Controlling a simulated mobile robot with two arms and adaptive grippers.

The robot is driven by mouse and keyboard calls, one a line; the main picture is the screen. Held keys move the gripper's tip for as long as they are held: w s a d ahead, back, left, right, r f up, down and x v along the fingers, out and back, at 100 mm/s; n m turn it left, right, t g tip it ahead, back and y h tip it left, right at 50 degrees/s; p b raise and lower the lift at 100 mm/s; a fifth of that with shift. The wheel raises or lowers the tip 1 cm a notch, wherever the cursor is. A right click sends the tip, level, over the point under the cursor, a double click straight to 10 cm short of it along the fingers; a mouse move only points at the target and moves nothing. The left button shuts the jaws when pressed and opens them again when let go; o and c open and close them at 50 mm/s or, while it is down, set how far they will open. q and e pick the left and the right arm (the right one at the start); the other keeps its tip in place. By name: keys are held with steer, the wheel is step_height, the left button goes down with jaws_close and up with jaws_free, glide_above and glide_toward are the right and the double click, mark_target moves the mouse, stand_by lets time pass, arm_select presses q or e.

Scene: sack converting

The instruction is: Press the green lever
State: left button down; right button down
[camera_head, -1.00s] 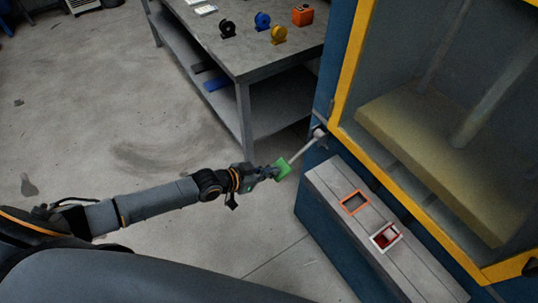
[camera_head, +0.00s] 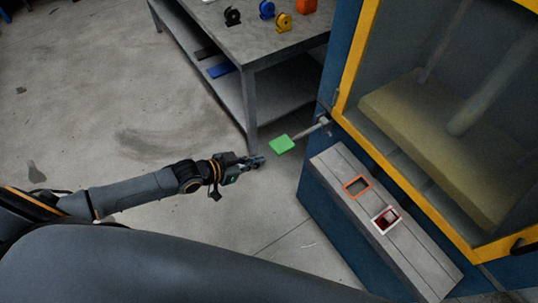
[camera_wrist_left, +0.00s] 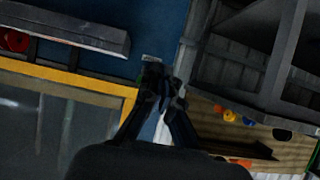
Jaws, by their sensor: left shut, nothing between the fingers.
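The green lever (camera_head: 281,145) is a flat green pad on the end of a pale rod that sticks out from the blue side of the machine. In the head view the pad lies nearly flat, and the rod slants up to the right toward the machine. My left gripper (camera_head: 258,161) is shut and empty, just left of and below the pad in the picture, with a small gap between them. In the left wrist view the closed fingers (camera_wrist_left: 162,82) hide most of the lever. My right gripper is not in view.
The blue machine (camera_head: 325,195) has a yellow-framed window and a grey ledge with an orange-framed opening (camera_head: 357,187) and a red switch (camera_head: 386,218). A grey table (camera_head: 250,45) holding coloured rolls stands behind the lever. The floor at left is clear.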

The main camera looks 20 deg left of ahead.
arm_select(q)
steer(key=v, duration=0.4)
steer(key=shift+s+a+f, duration=0.15)
steer(key=shift+a, duration=0.05)
stand_by(0.6)
steer(key=s+a+f+n+y, duration=0.1)
steer(key=a+f+n+y, duration=0.4)
steer(key=f, duration=1.1)
steer(key=s+a+f+m+g+y, duration=0.1)
steer(key=s+a+f, duration=0.1)
steer(key=s+f, duration=0.25)
steer(key=s+a+f+g+y, duration=0.1)
steer(key=s+a+f+g, duration=0.1)
steer(key=s+a+f, duration=0.3)
steer(key=s+d+f+g, duration=0.2)
steer(key=s+d+f, duration=0.1)
steer(key=s, duration=0.5)
steer(key=s+d+f+g, duration=0.1)
steer(key=s+d+f, duration=0.2)
steer(key=s+f, duration=0.3)
steer(key=s+d+f+n+g, duration=0.1)
steer(key=s+d+f+g, duration=0.1)
steer(key=s, duration=0.8)
step_height(320, 180, down, 3)
steer(key=shift+s+d+r+g+y, duration=0.3)
steer(key=shift+s+d, duration=0.1)
steer(key=shift+d, duration=0.45)
